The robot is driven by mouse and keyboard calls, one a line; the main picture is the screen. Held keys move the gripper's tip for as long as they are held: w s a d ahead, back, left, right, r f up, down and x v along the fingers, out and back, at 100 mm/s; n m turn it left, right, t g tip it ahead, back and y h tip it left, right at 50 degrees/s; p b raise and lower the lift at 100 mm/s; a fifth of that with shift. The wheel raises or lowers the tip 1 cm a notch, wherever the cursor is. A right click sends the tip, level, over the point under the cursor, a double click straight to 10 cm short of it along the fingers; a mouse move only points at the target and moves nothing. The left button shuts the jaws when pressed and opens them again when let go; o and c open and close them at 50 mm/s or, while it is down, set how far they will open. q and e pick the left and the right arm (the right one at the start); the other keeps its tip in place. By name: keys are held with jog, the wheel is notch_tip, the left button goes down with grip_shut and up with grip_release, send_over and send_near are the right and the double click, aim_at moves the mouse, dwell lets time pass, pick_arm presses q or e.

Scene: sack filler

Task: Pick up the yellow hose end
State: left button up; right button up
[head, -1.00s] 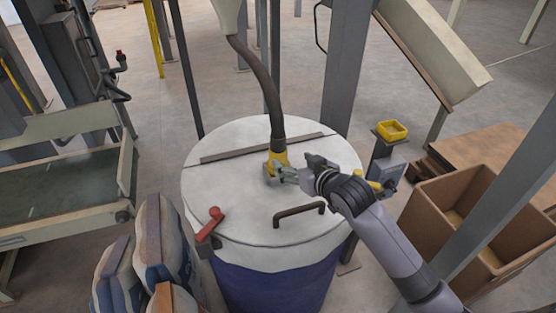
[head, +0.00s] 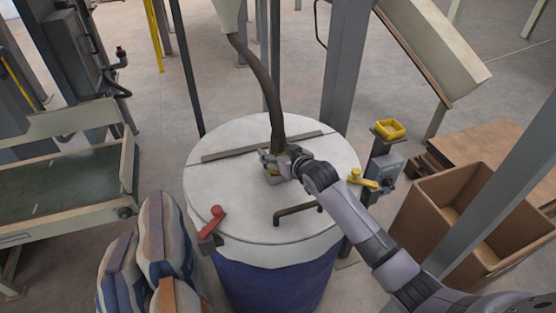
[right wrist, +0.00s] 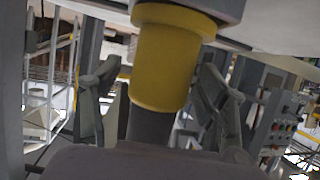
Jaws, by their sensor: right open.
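The yellow hose end (right wrist: 172,62) is a short yellow collar at the bottom of the dark hose (head: 270,85), on the white drum lid (head: 225,185). In the head view my right gripper (head: 271,166) is at the hose end and covers most of it. In the right wrist view the open fingers (right wrist: 158,108) stand on either side of the collar, with visible gaps. The gripper is not closed on it. My left gripper is not in view.
The lid carries a dark handle (head: 297,212) and a red clamp (head: 212,220). A yellow clamp (head: 362,180) is by its right edge. Filled sacks (head: 160,240) lean at the front left. A cardboard box (head: 450,207) and a grey post (head: 347,65) stand to the right.

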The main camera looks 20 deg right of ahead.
jog(key=c, duration=1.5)
